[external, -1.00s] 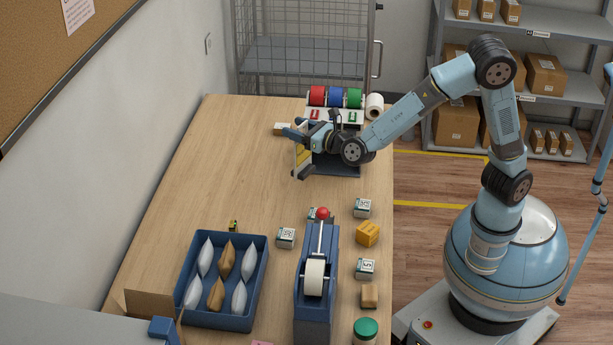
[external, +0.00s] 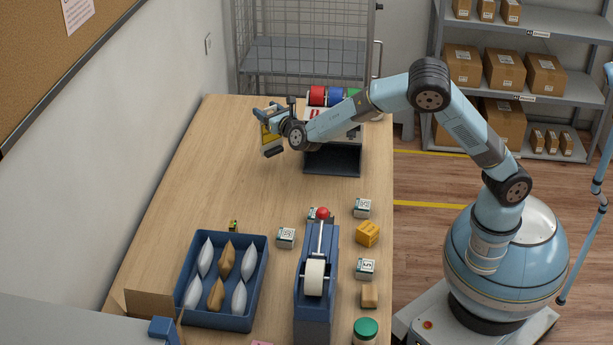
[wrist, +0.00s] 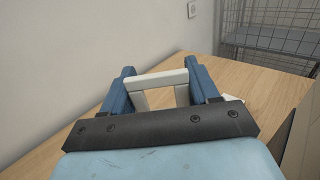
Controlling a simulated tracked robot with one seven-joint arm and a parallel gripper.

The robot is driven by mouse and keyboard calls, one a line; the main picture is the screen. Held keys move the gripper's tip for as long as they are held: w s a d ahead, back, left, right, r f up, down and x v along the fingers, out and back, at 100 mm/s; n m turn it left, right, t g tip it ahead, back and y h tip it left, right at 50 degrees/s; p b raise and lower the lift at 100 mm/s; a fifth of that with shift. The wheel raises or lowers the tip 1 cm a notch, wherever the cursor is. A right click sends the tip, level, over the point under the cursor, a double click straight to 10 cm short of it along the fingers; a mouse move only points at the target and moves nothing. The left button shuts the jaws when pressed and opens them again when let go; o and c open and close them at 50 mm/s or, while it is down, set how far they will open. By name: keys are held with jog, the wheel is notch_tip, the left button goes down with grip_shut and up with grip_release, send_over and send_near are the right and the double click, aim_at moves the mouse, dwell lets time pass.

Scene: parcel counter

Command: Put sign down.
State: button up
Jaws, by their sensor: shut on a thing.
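The sign (external: 271,140) has a yellow face and a dark bottom edge. It hangs tilted from my gripper (external: 268,117), over the far left part of the wooden counter. In the wrist view a pale frame-shaped piece (wrist: 155,80), seemingly the sign's upper part, sits between the two blue fingers of my gripper (wrist: 158,74). The fingers are shut on it. I cannot tell whether the sign's lower edge touches the counter. My wrist hides part of the sign's right side.
A rack with red, blue and green rolls (external: 335,97) and a dark tray (external: 332,160) stands right of the sign. A blue bin (external: 222,318) of pouches, a tape dispenser (external: 316,310) and small boxes are nearer. The counter's middle left (external: 200,180) is clear.

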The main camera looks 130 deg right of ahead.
jog(key=shift+f, duration=3.25)
jog(key=o, duration=1.5)
jog(key=shift+f, duration=0.15)
jog(key=shift+a, duration=0.1)
jog(key=a, duration=1.2)
jog(key=shift+o, duration=0.3)
